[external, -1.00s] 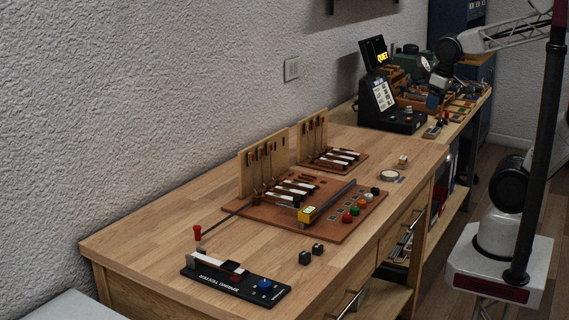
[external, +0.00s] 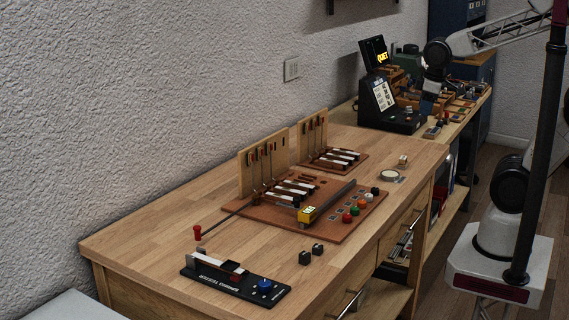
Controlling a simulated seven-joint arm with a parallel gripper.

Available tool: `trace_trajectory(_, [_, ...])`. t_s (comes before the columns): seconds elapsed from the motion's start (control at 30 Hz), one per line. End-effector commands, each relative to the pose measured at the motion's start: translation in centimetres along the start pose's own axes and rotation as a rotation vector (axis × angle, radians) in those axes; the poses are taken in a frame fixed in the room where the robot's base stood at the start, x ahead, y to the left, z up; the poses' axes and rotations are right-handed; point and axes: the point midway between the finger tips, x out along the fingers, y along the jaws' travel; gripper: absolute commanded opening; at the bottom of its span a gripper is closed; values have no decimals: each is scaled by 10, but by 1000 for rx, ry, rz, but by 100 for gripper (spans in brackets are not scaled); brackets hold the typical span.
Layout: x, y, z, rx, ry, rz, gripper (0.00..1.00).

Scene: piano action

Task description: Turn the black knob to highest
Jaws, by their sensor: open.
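A black console (external: 392,122) stands at the far end of the bench, with a lit screen (external: 375,52) on top that shows yellow letters, probably "QUIET". It has a pale label panel (external: 383,96) and a low black base with small dark controls. The black knob is too small and dark to make out for certain on that base. My gripper (external: 427,106) hangs down just above and at the right of the console's base. It is open and holds nothing that I can see. Its fingertips are small and dark against the clutter.
Boxes and tools (external: 468,95) crowd the bench behind and right of my gripper. On the near table are a brown board (external: 335,228) with coloured pieces and a black spring tester (external: 225,284) with a blue knob.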

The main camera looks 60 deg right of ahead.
Motion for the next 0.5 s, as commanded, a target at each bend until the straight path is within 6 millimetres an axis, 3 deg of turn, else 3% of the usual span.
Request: trace_trajectory(0.5, [64, -56, -64, -896, -56, -79, 53])
